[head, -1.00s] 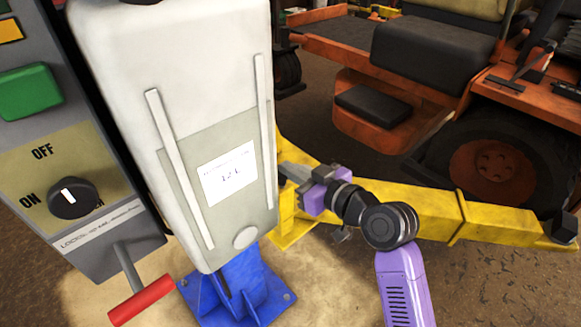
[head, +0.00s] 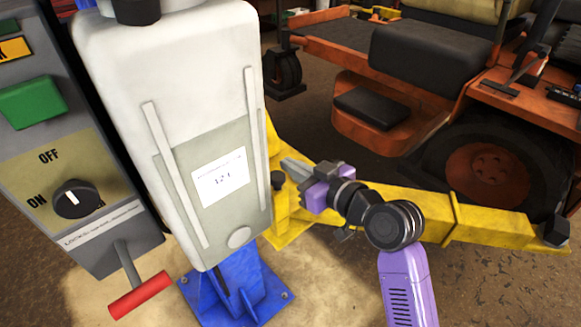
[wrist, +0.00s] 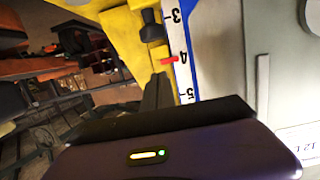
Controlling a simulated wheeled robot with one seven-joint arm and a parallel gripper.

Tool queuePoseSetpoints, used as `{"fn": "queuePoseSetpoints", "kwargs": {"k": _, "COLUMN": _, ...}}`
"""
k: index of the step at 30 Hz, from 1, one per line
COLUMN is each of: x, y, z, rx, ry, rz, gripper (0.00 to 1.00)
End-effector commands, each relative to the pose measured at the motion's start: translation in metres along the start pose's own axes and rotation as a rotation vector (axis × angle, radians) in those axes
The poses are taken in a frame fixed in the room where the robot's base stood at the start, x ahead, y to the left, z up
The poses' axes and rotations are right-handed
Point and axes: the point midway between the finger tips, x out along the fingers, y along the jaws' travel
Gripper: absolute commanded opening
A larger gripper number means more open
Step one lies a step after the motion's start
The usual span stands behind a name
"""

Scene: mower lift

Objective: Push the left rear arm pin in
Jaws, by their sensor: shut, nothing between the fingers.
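The left rear arm pin (head: 278,180) is a small black knob on the yellow lift arm (head: 480,215), beside the white lift column. In the wrist view the black pin (wrist: 152,27) stands out from the yellow metal, next to a numbered scale. My gripper (head: 290,166) is shut and empty, its fingertips near the pin in the head view. In the wrist view my gripper (wrist: 158,88) points toward the pin, with a visible gap between them. How far the pin sits in its hole cannot be told.
The white lift column (head: 175,60) stands on a blue base (head: 235,290). A grey control box (head: 75,220) with a red-handled lever (head: 140,296) is at left. An orange mower (head: 490,165) fills the back right. The scale (wrist: 180,55) has a red pointer (wrist: 168,60).

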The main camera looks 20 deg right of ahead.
Motion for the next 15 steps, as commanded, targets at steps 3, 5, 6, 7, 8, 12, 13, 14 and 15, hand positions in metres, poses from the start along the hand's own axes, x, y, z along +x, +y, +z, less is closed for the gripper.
{"fn": "queuePoseSetpoints", "kwargs": {"k": 3, "x": -0.027, "y": 0.000, "z": 0.005, "rx": -0.002, "ry": 0.000, "rz": 0.002, "gripper": 0.00}}
{"fn": "queuePoseSetpoints", "kwargs": {"k": 5, "x": -0.039, "y": 0.000, "z": 0.005, "rx": -0.001, "ry": 0.000, "rz": 0.001, "gripper": 0.00}}
{"fn": "queuePoseSetpoints", "kwargs": {"k": 6, "x": -0.046, "y": 0.000, "z": 0.004, "rx": -0.001, "ry": 0.001, "rz": 0.001, "gripper": 0.00}}
{"fn": "queuePoseSetpoints", "kwargs": {"k": 7, "x": -0.051, "y": 0.000, "z": 0.004, "rx": -0.002, "ry": 0.000, "rz": 0.001, "gripper": 0.00}}
{"fn": "queuePoseSetpoints", "kwargs": {"k": 8, "x": -0.055, "y": -0.001, "z": 0.004, "rx": -0.002, "ry": -0.001, "rz": 0.000, "gripper": 0.00}}
{"fn": "queuePoseSetpoints", "kwargs": {"k": 12, "x": -0.071, "y": 0.000, "z": 0.003, "rx": 0.000, "ry": 0.001, "rz": 0.000, "gripper": 0.00}}
{"fn": "queuePoseSetpoints", "kwargs": {"k": 13, "x": -0.073, "y": 0.000, "z": 0.003, "rx": 0.000, "ry": 0.000, "rz": 0.000, "gripper": 0.00}}
{"fn": "queuePoseSetpoints", "kwargs": {"k": 14, "x": -0.075, "y": 0.000, "z": 0.003, "rx": 0.000, "ry": 0.000, "rz": -0.001, "gripper": 0.00}}
{"fn": "queuePoseSetpoints", "kwargs": {"k": 15, "x": -0.077, "y": -0.001, "z": 0.002, "rx": 0.000, "ry": 0.001, "rz": -0.001, "gripper": 0.00}}
